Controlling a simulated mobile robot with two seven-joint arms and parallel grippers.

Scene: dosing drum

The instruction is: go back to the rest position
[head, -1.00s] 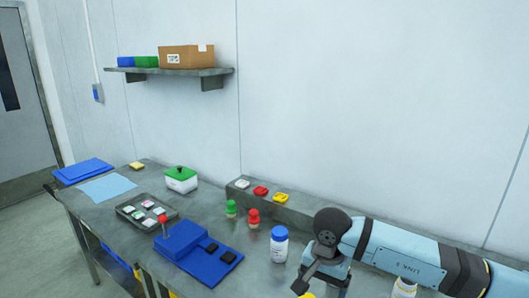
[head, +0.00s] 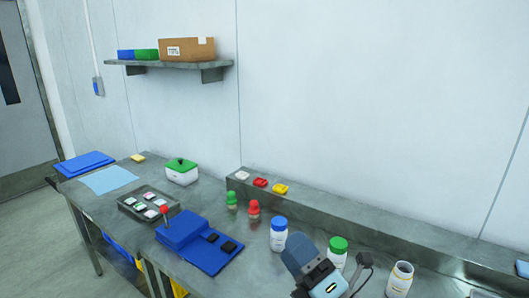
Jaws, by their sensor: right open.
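My right gripper (head: 328,280) is at the bottom edge of the head view, right of centre, in front of the bottles. It is open and I see nothing held in it; its fingers are partly cut off or hard to make out. My left gripper is not in view. A white bottle with a blue lid (head: 279,236) stands just left of my right gripper. A white bottle with a green lid (head: 337,252) stands behind it, partly hidden. An uncapped white jar (head: 399,280) stands to its right.
The steel bench (head: 225,215) holds a blue stand with a red knob (head: 185,232), a tray of packets (head: 128,207), a green-lidded box (head: 181,176), and small green (head: 231,201) and red (head: 253,208) items. Coloured pieces lie on the back ledge (head: 310,202). A shelf (head: 150,65) hangs above.

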